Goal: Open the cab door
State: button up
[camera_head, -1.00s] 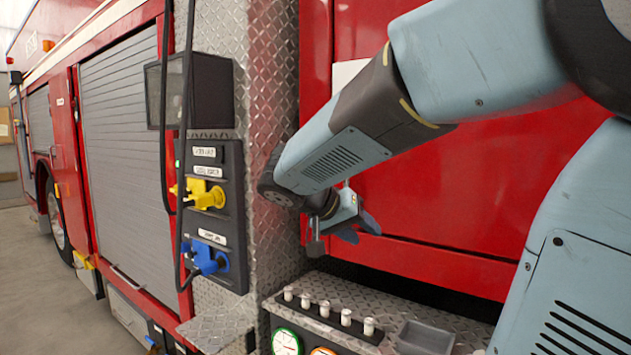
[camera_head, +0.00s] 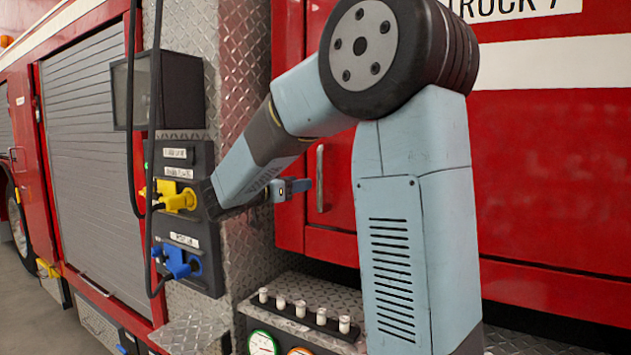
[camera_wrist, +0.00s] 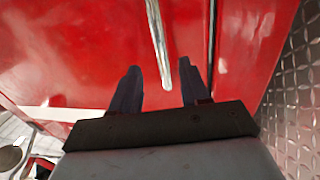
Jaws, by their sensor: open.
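The red cab door (camera_head: 335,240) is shut, with its seam flush against the panel beside it. It also shows in the wrist view (camera_wrist: 75,60). A vertical silver bar handle (camera_head: 320,178) sits near its left edge. In the wrist view the handle (camera_wrist: 157,40) runs down from the top edge, and its lower end lies between my two fingers in the picture. My gripper (camera_head: 300,186) is open and empty, just left of the handle; its fingers (camera_wrist: 159,68) point toward the door. I cannot tell whether the fingers are around the handle or still short of it.
Left of the door stands a diamond-plate column (camera_head: 243,70) with a dark panel holding a yellow plug (camera_head: 178,197) and a blue plug (camera_head: 176,262). Below is a ledge with several white knobs (camera_head: 300,308).

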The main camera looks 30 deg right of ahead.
aim_at(318, 179)
jog(key=x, duration=0.9)
jog(key=shift+w+d, duration=0.15)
jog(key=shift+d, duration=0.25)
grip_shut()
